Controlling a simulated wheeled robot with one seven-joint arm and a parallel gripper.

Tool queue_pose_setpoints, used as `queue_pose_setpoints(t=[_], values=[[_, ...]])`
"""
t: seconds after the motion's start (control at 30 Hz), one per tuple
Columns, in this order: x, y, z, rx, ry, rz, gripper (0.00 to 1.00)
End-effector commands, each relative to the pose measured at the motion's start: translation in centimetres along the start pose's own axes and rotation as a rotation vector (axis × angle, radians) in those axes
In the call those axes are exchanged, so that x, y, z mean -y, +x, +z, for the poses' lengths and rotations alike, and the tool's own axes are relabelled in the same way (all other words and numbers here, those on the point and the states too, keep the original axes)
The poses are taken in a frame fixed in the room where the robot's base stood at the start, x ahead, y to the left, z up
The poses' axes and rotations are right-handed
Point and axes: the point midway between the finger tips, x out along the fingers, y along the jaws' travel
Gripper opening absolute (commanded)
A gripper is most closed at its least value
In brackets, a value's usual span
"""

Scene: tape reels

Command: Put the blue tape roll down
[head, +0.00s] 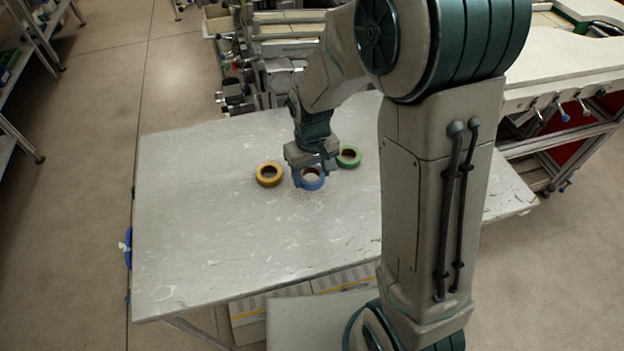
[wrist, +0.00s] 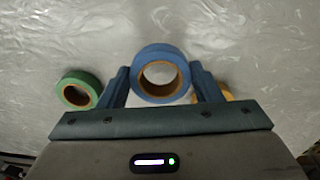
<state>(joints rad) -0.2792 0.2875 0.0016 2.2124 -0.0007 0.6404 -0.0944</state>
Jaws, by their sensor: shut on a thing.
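The blue tape roll (head: 311,179) is between the fingers of my gripper (head: 313,170), over the middle of the grey table (head: 200,240). In the wrist view the blue roll (wrist: 160,58) sits between the two fingertips (wrist: 160,84), which are shut on it. I cannot tell whether its underside touches the table. A yellow tape roll (head: 269,174) lies on the table to the left of my gripper. A green tape roll (head: 349,157) lies to the right and farther back. In the wrist view the green roll (wrist: 78,90) is at left, and the yellow roll (wrist: 226,92) is partly hidden behind a finger.
The table's left and front areas are clear. Boxes (head: 262,315) stand under the front edge. Machinery (head: 265,75) stands behind the table, and a white workbench (head: 570,60) is at the right. A shelf (head: 25,60) is at far left.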

Motion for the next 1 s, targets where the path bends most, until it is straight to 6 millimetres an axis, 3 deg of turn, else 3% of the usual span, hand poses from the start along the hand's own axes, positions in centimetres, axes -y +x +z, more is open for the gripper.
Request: queue_pose_setpoints(t=[0.23, 0.67, 0.7, 0.77, 1.0], values=[[0.0, 3.2, 0.1, 0.004, -0.001, -0.001, 0.36], [0.0, 4.0, 0.1, 0.001, 0.0, 0.0, 0.36], [0.0, 4.0, 0.1, 0.001, 0.0, 0.0, 0.61], [0.0, 3.9, 0.1, 0.001, 0.0, 0.0, 0.78], [0.0, 3.9, 0.1, 0.001, 0.0, 0.0, 0.8]])
